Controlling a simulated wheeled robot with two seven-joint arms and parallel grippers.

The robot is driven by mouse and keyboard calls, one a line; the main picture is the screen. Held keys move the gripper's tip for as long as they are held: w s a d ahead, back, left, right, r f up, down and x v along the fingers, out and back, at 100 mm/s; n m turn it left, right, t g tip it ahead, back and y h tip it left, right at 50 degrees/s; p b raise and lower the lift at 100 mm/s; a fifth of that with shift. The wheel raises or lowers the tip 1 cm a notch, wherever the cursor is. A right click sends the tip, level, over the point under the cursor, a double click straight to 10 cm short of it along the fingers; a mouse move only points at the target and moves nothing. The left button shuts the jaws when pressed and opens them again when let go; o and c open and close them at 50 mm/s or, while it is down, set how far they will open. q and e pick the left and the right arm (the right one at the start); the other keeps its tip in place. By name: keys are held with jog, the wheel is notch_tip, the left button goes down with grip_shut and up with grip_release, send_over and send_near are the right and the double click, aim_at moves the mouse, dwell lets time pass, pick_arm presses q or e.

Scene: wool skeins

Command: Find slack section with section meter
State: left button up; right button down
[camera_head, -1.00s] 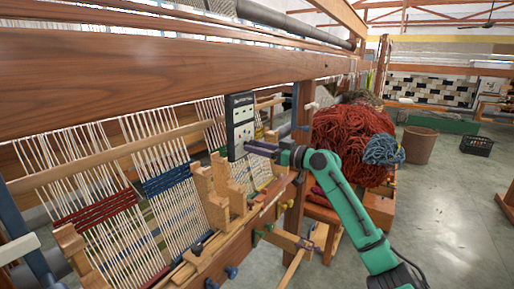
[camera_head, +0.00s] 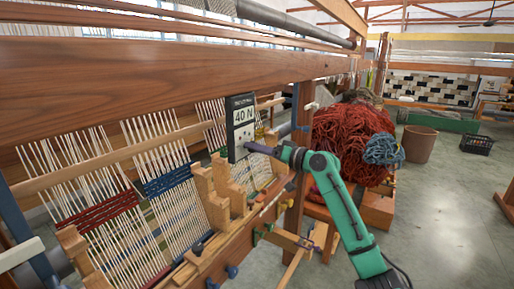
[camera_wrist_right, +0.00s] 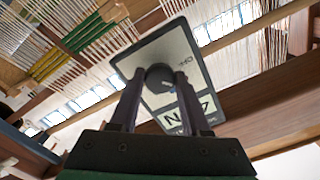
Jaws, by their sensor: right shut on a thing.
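The section meter (camera_head: 241,112) is a dark-framed upright panel with a pale face reading "40 N". It stands before the right part of the warp. In the right wrist view its face (camera_wrist_right: 190,50) is tilted, with a black round knob (camera_wrist_right: 160,77). My right gripper (camera_head: 256,148) is shut on this knob, its fingers on either side of it in the wrist view. The warp shows a section with a red band (camera_head: 92,213), one with a blue band (camera_head: 166,180), and one farther right (camera_head: 212,112), partly hidden behind the meter. My left gripper is out of view.
A thick wooden loom beam (camera_head: 150,75) crosses above the warp. Wooden blocks (camera_head: 212,190) stand along the loom's front rail. A heap of red wool (camera_head: 350,140) with a blue-grey skein (camera_head: 382,149) lies behind my right arm. A brown bin (camera_head: 418,143) stands on open floor.

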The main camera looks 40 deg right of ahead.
jog(key=shift+r+m, duration=0.15)
jog(key=shift+m, duration=0.35)
jog(key=shift+c, duration=1.9)
grip_release()
jog(key=b+v, duration=0.6)
jog(key=v, duration=0.8)
jog(key=shift+s+b, duration=0.3)
jog(key=shift+d, duration=0.1)
